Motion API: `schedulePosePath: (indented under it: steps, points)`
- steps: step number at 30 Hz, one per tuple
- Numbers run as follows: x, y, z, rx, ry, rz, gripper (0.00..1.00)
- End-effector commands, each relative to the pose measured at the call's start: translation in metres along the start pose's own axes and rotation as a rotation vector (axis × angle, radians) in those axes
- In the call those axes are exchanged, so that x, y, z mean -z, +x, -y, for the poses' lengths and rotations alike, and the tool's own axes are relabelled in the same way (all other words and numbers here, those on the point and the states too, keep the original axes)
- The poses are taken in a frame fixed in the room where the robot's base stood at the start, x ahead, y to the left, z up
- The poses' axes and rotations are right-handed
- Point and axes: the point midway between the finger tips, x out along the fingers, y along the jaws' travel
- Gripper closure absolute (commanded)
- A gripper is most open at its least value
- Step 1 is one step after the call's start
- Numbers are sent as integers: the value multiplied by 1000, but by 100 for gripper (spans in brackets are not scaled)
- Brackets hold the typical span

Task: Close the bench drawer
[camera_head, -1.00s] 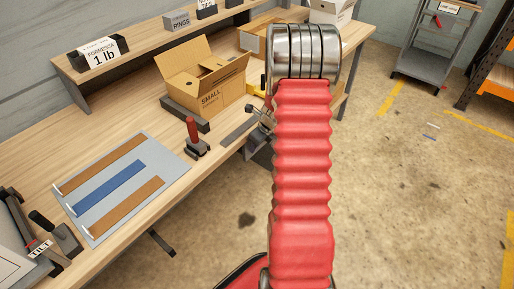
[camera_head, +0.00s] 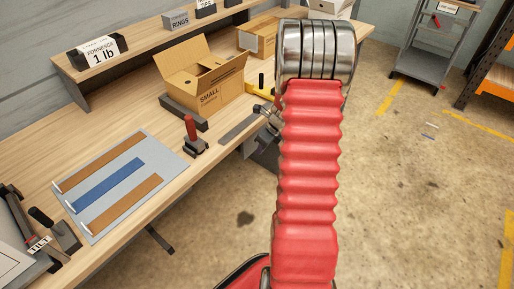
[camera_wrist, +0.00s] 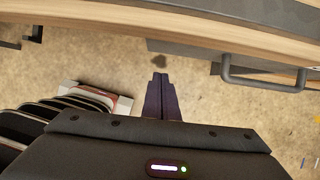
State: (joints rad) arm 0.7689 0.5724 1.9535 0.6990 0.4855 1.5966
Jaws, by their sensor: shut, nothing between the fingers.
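The bench drawer shows in the wrist view as a dark grey front under the bench's wooden edge, with a grey bar handle (camera_wrist: 264,84) at the right. How far the drawer stands out is unclear. In the head view its grey unit (camera_head: 264,152) under the bench is mostly hidden behind my red arm. My gripper (camera_wrist: 160,78) points at the bench side in the wrist view, its dark fingers together and empty. It is left of the handle, apart from it in the picture. In the head view my gripper is mostly hidden behind the arm.
A grey cart (camera_head: 420,65) stands at the back right. The floor (camera_head: 420,190) right of my arm is mostly clear.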

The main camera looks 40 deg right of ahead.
Motion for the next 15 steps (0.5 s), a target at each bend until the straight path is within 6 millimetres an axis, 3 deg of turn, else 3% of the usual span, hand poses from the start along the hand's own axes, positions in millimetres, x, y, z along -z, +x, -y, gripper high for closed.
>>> schedulePosePath:
  steps: [15]
  points:
    - [1,-74,0,1,-1,-1,100]
